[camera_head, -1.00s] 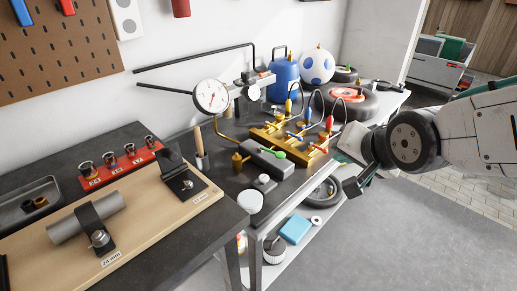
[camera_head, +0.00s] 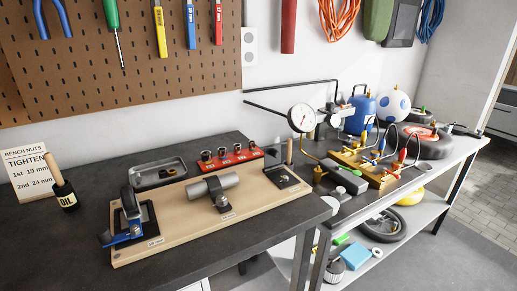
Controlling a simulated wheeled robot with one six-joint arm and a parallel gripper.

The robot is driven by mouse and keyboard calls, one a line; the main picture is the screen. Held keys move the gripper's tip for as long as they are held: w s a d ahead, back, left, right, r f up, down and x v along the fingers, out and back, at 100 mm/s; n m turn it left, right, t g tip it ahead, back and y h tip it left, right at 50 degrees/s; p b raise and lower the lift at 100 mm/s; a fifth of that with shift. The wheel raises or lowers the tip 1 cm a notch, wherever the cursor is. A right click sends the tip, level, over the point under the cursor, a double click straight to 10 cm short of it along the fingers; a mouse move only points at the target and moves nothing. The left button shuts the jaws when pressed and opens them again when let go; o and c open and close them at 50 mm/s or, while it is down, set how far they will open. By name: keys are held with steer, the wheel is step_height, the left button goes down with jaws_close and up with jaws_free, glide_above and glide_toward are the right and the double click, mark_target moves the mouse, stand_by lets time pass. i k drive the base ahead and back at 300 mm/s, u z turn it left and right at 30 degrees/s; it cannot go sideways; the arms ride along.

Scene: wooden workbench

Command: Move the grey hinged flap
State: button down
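A wooden board (camera_head: 180,217) on the dark bench carries three dark metal fixtures. The left one has an upright dark grey plate (camera_head: 129,200) on a black base, with a blue part (camera_head: 125,236) at its front. The middle one is a dark bracket (camera_head: 221,197) beside a grey cylinder (camera_head: 205,187). The right one is a black base plate (camera_head: 287,180) with a dark upright piece behind it. I cannot tell for sure which of these is the grey hinged flap. My gripper is not in view.
A grey tray (camera_head: 158,174), a red socket rack (camera_head: 235,160) and an oil bottle (camera_head: 66,196) stand around the board. A sign (camera_head: 27,174) reads tighten 19 mm first, 24 mm second. The second table (camera_head: 425,165) holds a dial gauge (camera_head: 301,118) and brass valves (camera_head: 375,165).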

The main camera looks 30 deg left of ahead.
mark_target(273, 154)
steer(key=u, duration=0.5)
steer(key=i, duration=1.25)
steer(key=u, duration=0.3)
